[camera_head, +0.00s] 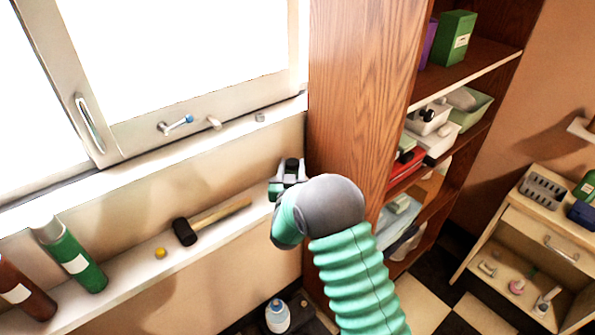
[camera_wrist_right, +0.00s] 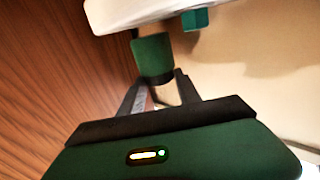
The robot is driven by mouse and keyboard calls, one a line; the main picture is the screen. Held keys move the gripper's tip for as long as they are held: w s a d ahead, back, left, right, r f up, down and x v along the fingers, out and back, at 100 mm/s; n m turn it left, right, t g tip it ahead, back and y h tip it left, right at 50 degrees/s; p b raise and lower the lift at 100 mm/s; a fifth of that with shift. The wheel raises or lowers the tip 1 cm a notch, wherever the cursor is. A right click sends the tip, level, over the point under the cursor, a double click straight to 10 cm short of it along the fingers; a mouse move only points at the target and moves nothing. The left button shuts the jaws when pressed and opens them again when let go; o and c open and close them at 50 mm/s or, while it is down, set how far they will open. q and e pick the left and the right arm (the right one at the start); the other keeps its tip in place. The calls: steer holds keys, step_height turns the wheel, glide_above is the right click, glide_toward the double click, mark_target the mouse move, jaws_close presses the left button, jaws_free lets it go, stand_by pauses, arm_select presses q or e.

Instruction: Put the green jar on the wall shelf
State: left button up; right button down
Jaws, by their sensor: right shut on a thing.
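The green jar (camera_wrist_right: 152,58) is a small dark green cylinder at the fingertips of my right gripper (camera_wrist_right: 163,88) in the wrist view. The fingers are shut on it, and they hide part of its lower end. In the head view, my right gripper (camera_head: 290,172) is by the right end of the wall shelf (camera_head: 140,279), close to the wooden bookcase. A dark top shows between its fingers there. I cannot tell whether the jar touches the shelf. My left gripper is not in view.
On the wall shelf are a mallet (camera_head: 205,224), a yellow bit (camera_head: 160,253), a green bottle (camera_head: 72,255) and a brown bottle (camera_head: 22,288). The wooden bookcase (camera_head: 355,90) rises just right of the gripper. The window sill (camera_head: 230,124) runs above. The shelf's right end beyond the mallet looks clear.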

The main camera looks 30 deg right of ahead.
steer(key=shift+a+f, duration=0.2)
steer(key=shift+f, duration=0.05)
steer(key=shift+d+f, duration=0.15)
steer(key=shift+f+b, duration=0.35)
steer(key=shift+b, duration=0.1)
steer(key=c, duration=0.8)
jaws_free()
steer(key=shift+o, duration=0.6)
steer(key=o, duration=0.4)
steer(key=v, duration=0.6)
